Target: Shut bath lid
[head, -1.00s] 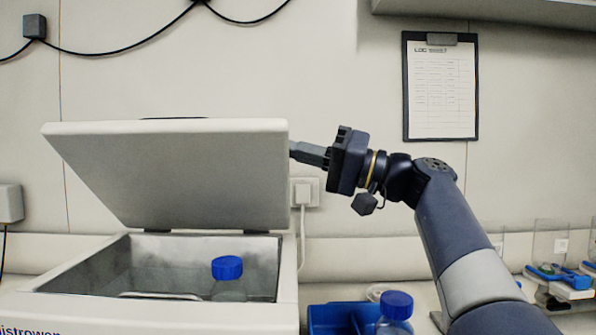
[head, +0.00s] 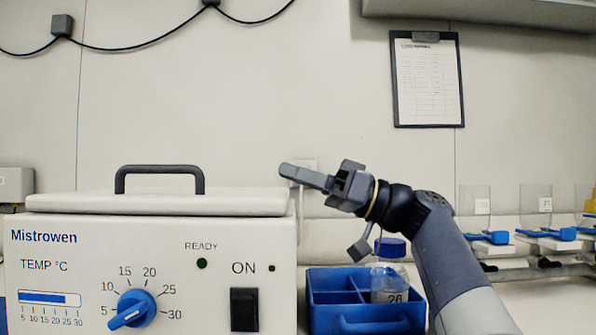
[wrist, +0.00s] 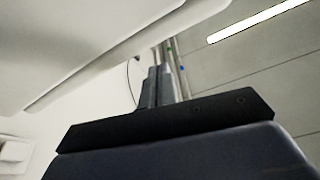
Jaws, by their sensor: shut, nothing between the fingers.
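The bath (head: 60,260) is a white box marked Mistrowen at the left in the head view. Its white lid (head: 240,203), with a dark handle (head: 160,172) on top, lies flat over the opening, and no gap shows along its front edge. The inside of the bath is hidden. My gripper (head: 290,172) is shut and empty, just above and beside the lid's right end, apparently apart from it. In the wrist view my gripper's fingers (wrist: 158,88) are together, with a pale surface at upper left.
A blue divided caddy (head: 340,295) with a blue-capped bottle (head: 390,270) stands right of the bath, below my arm. Several blue-and-white stands (head: 550,240) are at the far right. A clipboard (head: 428,80) hangs on the wall.

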